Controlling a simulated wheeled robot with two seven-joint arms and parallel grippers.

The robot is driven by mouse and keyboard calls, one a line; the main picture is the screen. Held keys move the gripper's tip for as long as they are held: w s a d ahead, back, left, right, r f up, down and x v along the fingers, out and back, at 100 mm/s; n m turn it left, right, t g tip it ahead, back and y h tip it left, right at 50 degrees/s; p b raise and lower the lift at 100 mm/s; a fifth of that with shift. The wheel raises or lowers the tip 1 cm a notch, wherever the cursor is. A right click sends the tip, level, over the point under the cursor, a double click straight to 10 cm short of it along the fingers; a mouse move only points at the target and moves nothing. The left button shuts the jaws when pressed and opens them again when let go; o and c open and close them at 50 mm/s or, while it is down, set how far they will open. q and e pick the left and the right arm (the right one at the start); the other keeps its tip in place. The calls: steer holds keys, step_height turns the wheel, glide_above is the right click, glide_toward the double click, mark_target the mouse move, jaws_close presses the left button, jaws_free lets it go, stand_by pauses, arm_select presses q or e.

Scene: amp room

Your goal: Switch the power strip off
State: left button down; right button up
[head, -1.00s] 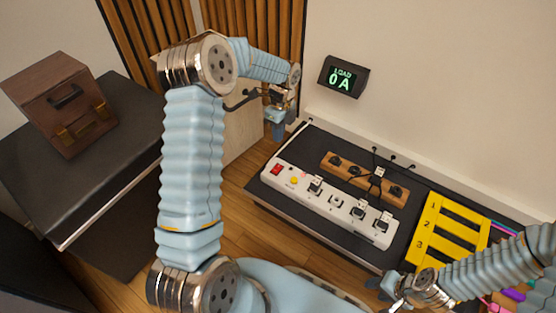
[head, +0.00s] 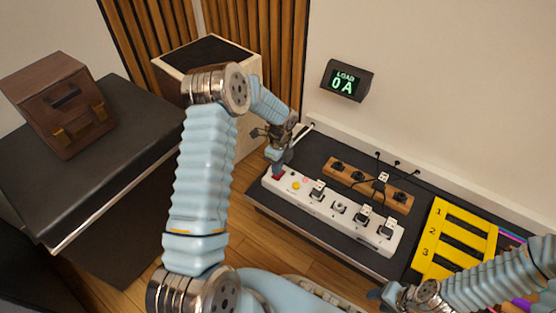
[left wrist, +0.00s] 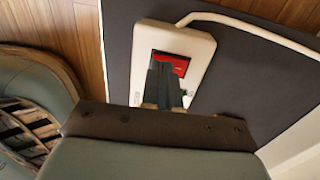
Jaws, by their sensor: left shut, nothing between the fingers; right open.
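The white power strip (head: 333,207) lies on the dark bench top, with several black plugs in its sockets. Its red switch (head: 277,177) is at the left end, partly hidden by my left gripper. In the left wrist view the red switch (left wrist: 176,63) shows just beyond the fingers. My left gripper (head: 276,169) is shut and empty, its fingertips over the switch; I cannot tell whether they touch it. My right gripper (head: 380,294) is open and empty near the bench's front edge.
A wooden block (head: 368,184) with black plugs lies behind the strip. A yellow numbered rack (head: 452,236) stands to the right. A brown case (head: 62,105) sits on a dark cabinet at left. A white cord (left wrist: 245,24) leaves the strip's end.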

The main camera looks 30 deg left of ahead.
arm_select(q)
steer(key=shift+f, duration=0.3)
steer(key=shift+s+f, duration=0.25)
steer(key=shift+f, duration=0.1)
steer(key=shift+w+d, duration=0.1)
steer(key=shift+w, duration=0.7)
